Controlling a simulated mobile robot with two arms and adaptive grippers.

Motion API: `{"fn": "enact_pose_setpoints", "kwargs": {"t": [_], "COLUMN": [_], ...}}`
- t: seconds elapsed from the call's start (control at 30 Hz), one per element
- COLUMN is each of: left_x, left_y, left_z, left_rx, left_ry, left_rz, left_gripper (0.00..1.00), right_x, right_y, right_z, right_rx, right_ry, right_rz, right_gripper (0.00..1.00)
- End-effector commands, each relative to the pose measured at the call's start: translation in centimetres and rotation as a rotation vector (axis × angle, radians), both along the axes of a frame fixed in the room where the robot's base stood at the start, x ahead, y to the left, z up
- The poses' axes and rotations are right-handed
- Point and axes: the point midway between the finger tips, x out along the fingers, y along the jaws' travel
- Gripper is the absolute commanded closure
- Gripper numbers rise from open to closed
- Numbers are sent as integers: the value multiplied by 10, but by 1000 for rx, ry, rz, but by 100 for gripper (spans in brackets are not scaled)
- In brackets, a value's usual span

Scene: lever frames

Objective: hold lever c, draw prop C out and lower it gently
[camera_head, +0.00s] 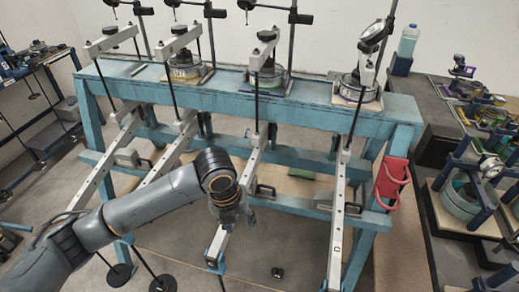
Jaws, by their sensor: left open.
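Lever c (247,172) is the third long pale bar from the left. It slopes from the blue bench down toward me and ends low in a blue clamp (215,262). My left gripper (237,220) is open over the lower part of this bar, hiding some of it. I cannot tell whether it touches the bar. A dark handle (265,190) sits just right of the bar at the lower blue rail; it may belong to prop C, whose body I cannot make out. My right gripper is out of view.
The lever marked D (338,215) runs parallel on the right, and other levers lie left. A red holder (391,181) hangs on the right bench leg. Dark floor (285,240) is mostly clear between levers c and D.

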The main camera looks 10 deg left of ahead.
Motion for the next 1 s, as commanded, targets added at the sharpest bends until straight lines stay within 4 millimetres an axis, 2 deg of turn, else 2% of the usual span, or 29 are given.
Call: {"fn": "enact_pose_setpoints", "kwargs": {"t": [0.03,0.2,0.37,0.57,0.93,1.0], "left_x": [13,30,33,34,38,38], "left_y": [14,41,48,47,46,46], "left_z": [10,28,31,18,-30,-34], "left_rx": [46,131,148,147,145,146], "left_ry": [-9,4,11,11,9,11], "left_rz": [-75,-261,-312,-312,-312,-311], "left_gripper": [56,56,56,56,56,56], "right_x": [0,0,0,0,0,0], "right_y": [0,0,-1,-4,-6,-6], "right_z": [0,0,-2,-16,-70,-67], "right_rx": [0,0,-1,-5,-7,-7], "right_ry": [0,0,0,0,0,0], "right_rz": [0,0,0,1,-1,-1], "right_gripper": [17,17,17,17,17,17]}}
